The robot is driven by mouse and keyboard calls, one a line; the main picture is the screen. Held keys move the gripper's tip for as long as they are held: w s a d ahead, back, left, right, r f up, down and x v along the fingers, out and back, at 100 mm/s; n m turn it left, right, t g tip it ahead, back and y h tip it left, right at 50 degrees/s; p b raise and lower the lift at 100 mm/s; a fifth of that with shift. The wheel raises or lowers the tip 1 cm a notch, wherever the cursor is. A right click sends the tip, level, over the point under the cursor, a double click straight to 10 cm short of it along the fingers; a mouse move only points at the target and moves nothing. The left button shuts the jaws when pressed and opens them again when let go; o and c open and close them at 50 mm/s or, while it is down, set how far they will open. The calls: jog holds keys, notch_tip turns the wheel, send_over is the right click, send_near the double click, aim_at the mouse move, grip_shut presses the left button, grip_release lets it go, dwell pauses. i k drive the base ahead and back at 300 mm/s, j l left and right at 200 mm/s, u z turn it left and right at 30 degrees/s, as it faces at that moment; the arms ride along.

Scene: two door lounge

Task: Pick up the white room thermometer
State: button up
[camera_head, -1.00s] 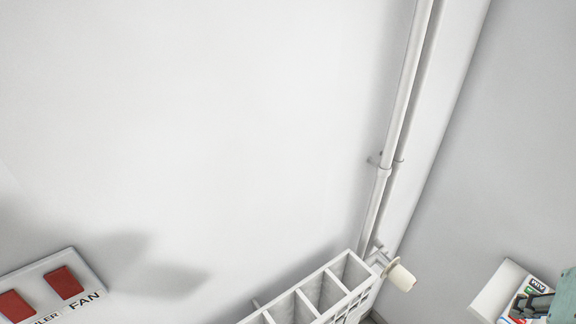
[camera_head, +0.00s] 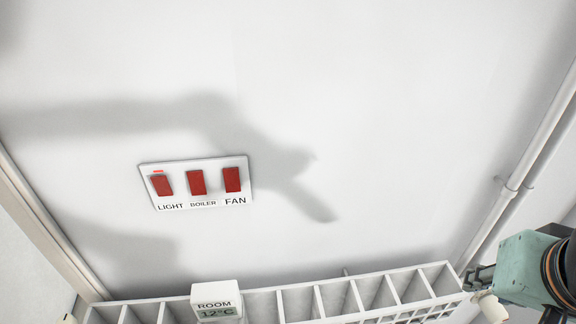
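The white room thermometer (camera_head: 216,289) is a small box at the bottom of the view, left of the middle. It reads "ROOM 12°C" and appears to rest on top of the white radiator (camera_head: 300,292); its lower part is cut off by the frame edge. My gripper (camera_head: 474,279) is at the lower right, by the radiator's right end, well to the right of the thermometer and apart from it. Its dark fingers show small beside my teal wrist, and I cannot tell whether they are open or shut.
A wall panel (camera_head: 243,166) with red switches marked LIGHT, BOILER and FAN is above the thermometer. White pipes (camera_head: 520,175) run down the wall at right, and a cream valve knob (camera_head: 492,308) is below my gripper. A door frame (camera_head: 45,228) stands at left. The wall between is bare.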

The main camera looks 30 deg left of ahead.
aim_at(221, 300)
jog(key=u, duration=2.25)
jog(key=k+l+u, duration=0.1)
jog(key=k+u, duration=0.25)
jog(key=k+l+u, duration=0.1)
jog(key=u, duration=0.2)
jog(key=i+j+u, duration=0.2)
jog(key=i, duration=0.25)
jog(key=l+z, duration=0.2)
jog(key=k+l, duration=0.05)
